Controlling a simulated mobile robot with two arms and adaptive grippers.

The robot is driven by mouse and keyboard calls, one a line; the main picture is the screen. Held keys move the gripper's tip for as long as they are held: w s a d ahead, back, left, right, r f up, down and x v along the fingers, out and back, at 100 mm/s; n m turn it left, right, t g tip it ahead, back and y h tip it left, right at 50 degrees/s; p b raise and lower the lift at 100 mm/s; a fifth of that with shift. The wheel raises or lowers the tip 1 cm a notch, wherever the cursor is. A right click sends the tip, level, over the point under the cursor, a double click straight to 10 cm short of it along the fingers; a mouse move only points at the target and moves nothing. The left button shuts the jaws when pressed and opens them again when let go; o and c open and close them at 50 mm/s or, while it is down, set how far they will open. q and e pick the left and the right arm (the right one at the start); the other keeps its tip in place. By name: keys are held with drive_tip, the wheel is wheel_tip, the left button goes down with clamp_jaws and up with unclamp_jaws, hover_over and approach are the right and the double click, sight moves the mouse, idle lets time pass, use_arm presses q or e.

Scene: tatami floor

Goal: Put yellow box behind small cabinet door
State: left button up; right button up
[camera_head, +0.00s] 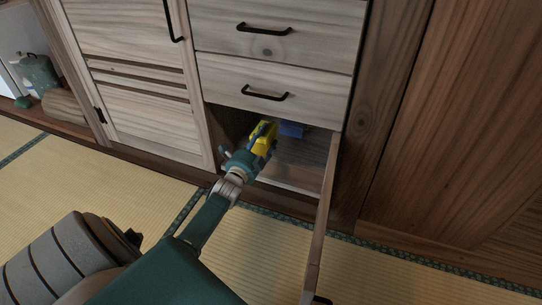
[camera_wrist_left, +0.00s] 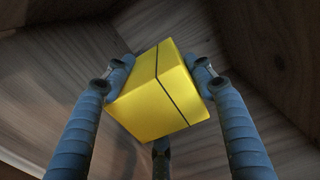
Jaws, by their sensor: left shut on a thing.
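The yellow box (camera_head: 262,137) is at the opening of the small cabinet compartment, below two drawers. My left gripper (camera_head: 258,143) reaches into that opening and is shut on the box. In the left wrist view, the yellow box (camera_wrist_left: 155,95) is tilted between the blue-grey fingers of my left gripper (camera_wrist_left: 160,85), with wooden walls around it. The small cabinet door (camera_head: 322,215) stands open to the right of the opening. Whether the box touches the compartment floor (camera_head: 290,176) cannot be told. My right gripper is not in view.
A blue item (camera_head: 291,129) shows inside the compartment, just right of the box. Closed drawers (camera_head: 275,78) are above. Tatami floor (camera_head: 90,180) lies in front. A shelf with a green pot (camera_head: 37,74) is at far left.

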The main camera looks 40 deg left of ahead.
use_arm(q)
wheel_tip(320, 180, down, 7)
drive_tip(key=b, duration=0.5)
drive_tip(key=shift+f, duration=0.1)
drive_tip(key=o, duration=1.4)
